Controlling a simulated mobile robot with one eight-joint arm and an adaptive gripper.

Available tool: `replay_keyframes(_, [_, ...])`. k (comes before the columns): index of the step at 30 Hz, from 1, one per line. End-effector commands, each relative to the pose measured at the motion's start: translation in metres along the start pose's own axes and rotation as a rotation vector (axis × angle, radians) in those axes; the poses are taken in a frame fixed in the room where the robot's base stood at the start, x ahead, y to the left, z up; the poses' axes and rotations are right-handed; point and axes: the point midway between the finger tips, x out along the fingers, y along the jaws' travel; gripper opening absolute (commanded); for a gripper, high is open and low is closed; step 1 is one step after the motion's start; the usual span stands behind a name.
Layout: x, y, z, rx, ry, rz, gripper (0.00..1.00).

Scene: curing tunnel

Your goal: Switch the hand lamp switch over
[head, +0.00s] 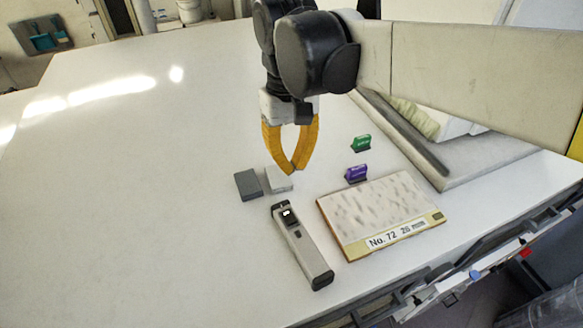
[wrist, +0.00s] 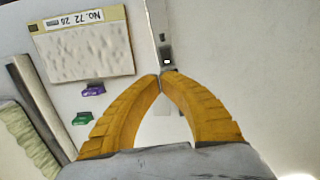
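The hand lamp (head: 303,247) is a long, slim grey body with dark ends, lying on the white table. Its switch (head: 287,214) is a small black part with a white patch, near the lamp's far end. In the wrist view the lamp (wrist: 158,25) runs up from the fingertips, with the switch (wrist: 166,62) just beyond them. My gripper (head: 294,172) has yellow fingers that point down, their tips together with nothing visible between them. It hangs above the table, beyond the lamp's switch end and apart from it. Which way the switch is set cannot be told.
A dark grey block (head: 248,184) and a pale block (head: 279,178) lie beyond the lamp. A board labelled No. 72 (head: 372,212) lies right of it, with a purple clip (head: 357,173) and a green clip (head: 361,142) behind. The table's left side is clear.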

Motion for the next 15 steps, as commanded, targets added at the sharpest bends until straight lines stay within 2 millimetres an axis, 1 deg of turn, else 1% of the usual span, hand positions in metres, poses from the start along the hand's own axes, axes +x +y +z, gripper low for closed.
replay_keyframes(1, [0.000,-0.005,-0.004,-0.012,-0.016,0.001,0.00])
replay_keyframes(3, [0.001,-0.009,-0.005,-0.021,-0.031,0.002,0.00])
replay_keyframes(5, [0.004,-0.011,-0.006,-0.024,-0.037,0.002,0.00])
replay_keyframes(8, [0.013,-0.010,-0.006,-0.024,-0.037,0.002,0.00])
replay_keyframes(11, [0.029,-0.010,-0.005,-0.023,-0.037,0.002,0.00])
replay_keyframes(15, [0.060,-0.010,-0.004,-0.023,-0.036,0.002,0.00])
